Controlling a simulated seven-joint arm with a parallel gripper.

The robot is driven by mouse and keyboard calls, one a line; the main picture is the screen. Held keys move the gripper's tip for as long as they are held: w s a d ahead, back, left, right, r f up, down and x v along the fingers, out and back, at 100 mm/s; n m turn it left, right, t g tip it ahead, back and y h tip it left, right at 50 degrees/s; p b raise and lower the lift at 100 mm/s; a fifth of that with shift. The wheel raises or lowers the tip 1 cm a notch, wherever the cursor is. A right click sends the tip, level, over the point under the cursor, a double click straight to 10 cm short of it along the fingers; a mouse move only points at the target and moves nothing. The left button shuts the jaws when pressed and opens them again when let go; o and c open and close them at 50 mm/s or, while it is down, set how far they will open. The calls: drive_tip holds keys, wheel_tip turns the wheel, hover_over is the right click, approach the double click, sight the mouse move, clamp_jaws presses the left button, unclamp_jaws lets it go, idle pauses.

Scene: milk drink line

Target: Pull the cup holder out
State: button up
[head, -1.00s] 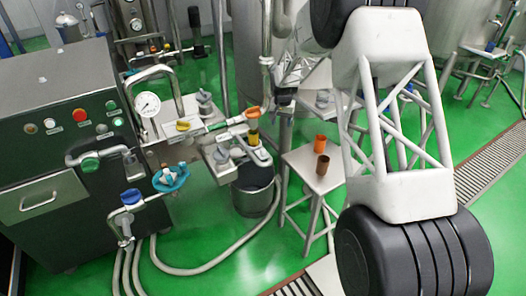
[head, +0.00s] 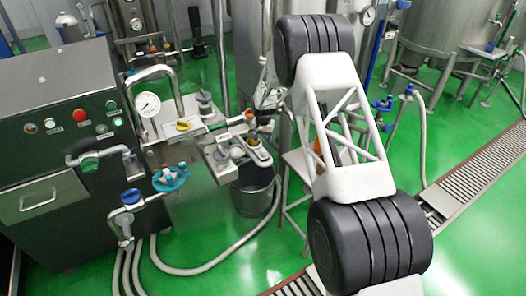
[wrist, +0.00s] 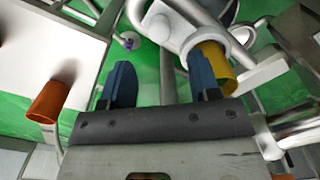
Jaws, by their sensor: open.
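The grey metal cup holder (wrist: 178,18) shows at the top of the wrist view, with a round ring at its right end. A yellow cup (wrist: 218,70) sits at that ring, partly behind my right finger. In the head view the holder (head: 222,165) juts out from the machine, with the yellow cup (head: 253,139) near its outer end. My gripper (wrist: 163,82) is open, with dark blue fingers close to the holder. A grey bar shows between the fingers; I cannot tell whether it belongs to the holder. In the head view my arm partly hides the gripper.
A pale stool (wrist: 75,28) with an orange-brown cup (wrist: 48,101) stands at the left of the wrist view. The control cabinet (head: 60,140) stands left, with hoses on the green floor.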

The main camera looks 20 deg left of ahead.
sight(263, 150)
drive_tip(key=shift+f, duration=0.1)
drive_tip(key=shift+f, duration=3.8)
drive_tip(key=shift+c, duration=0.3)
clamp_jaws()
